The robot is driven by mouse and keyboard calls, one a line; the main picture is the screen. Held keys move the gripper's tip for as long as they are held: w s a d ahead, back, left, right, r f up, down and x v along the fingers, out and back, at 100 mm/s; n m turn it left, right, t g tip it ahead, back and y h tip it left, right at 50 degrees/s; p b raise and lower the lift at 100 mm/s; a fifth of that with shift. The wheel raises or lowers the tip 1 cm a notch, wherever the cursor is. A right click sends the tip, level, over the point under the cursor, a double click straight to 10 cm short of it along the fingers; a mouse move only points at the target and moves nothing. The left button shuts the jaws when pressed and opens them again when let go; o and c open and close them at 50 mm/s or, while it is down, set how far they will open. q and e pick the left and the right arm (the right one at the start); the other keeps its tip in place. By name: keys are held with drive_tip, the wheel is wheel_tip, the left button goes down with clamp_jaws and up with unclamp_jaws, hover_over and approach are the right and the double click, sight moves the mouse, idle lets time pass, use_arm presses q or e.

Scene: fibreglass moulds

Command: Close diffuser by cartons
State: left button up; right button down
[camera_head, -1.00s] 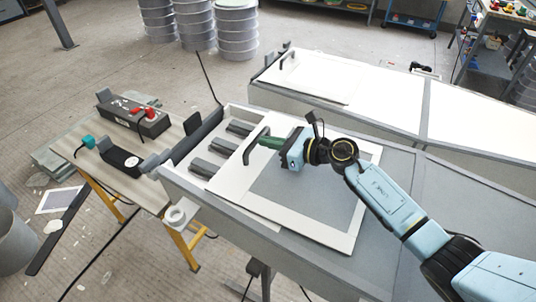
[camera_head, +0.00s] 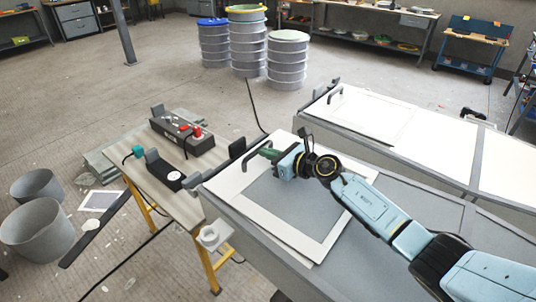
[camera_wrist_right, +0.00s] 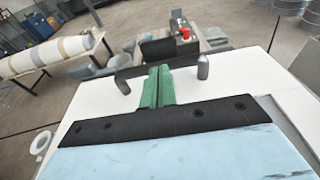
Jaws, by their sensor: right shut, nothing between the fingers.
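The near diffuser is a flat white frame (camera_head: 228,184) with a grey middle (camera_head: 292,205) and a dark handle (camera_head: 252,156) at its far left edge. It lies on the near long grey housing (camera_head: 262,238) and covers the end where grey bars showed before. My right gripper (camera_head: 264,153) has green fingertips, shut and empty, at the handle. In the right wrist view the shut fingers (camera_wrist_right: 158,84) lie between the handle's two ends (camera_wrist_right: 203,68), over the white panel (camera_wrist_right: 100,97); contact is unclear. My left gripper is not in view. I see no cartons.
A second long housing with a white panel and handle (camera_head: 372,113) runs behind. A workbench (camera_head: 174,200) with black devices stands to the left of the near housing. Ribbed drums (camera_head: 287,62) stand at the back; grey bins (camera_head: 38,232) stand at the left. Open floor lies between.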

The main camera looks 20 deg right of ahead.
drive_tip(key=shift+a+r, duration=0.15)
drive_tip(key=shift+r, duration=0.2)
wheel_tip(320, 180, up, 2)
drive_tip(key=p, duration=0.1)
hover_over(309, 186)
drive_tip(key=shift+s, duration=0.15)
